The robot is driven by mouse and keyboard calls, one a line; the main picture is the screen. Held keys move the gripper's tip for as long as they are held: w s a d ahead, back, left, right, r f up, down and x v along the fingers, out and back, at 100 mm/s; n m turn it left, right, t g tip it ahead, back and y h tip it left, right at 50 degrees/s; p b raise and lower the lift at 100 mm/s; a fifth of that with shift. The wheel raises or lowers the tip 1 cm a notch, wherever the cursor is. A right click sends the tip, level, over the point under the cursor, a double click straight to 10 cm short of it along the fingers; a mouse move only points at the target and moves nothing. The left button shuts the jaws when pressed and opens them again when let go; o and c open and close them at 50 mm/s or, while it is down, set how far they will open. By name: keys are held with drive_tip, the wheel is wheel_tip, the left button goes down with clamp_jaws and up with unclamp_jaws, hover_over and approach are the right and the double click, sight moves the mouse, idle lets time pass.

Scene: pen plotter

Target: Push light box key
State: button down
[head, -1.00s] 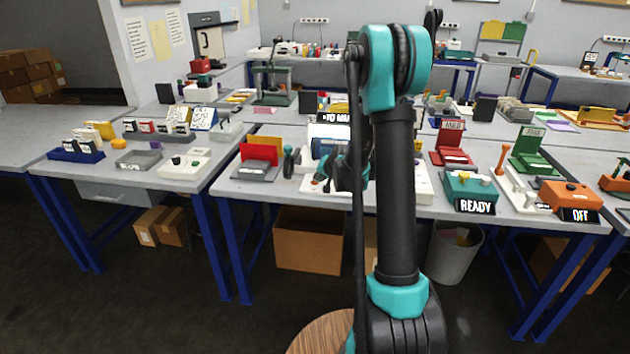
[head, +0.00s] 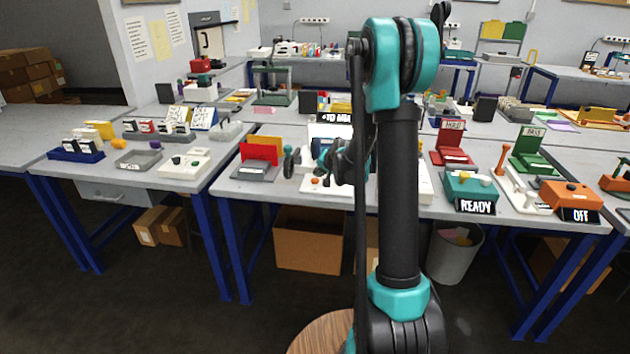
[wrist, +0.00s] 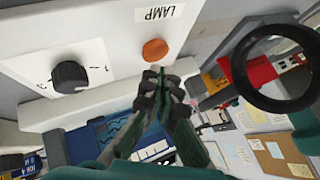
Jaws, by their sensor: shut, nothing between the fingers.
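The lamp key is a round orange button (wrist: 155,51) on a white panel (wrist: 110,38) marked LAMP, which shows upside down in the wrist view. It also shows as a small orange dot in the head view (head: 315,181). My gripper (wrist: 162,80) is shut and empty. Its dark fingertips appear just below the button in the wrist view, with a small gap in the picture; the exact distance cannot be told. In the head view my forearm hides part of the box, and the fingertips are hard to make out.
A black knob (wrist: 70,76) sits on the same panel. A black ring (wrist: 272,68) is close to my gripper at the right. A red holder (head: 258,160) stands left of the box. A teal READY box (head: 470,188) stands right of my arm.

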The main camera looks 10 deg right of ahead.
sight(318, 181)
drive_tip(key=shift+r, duration=2.2)
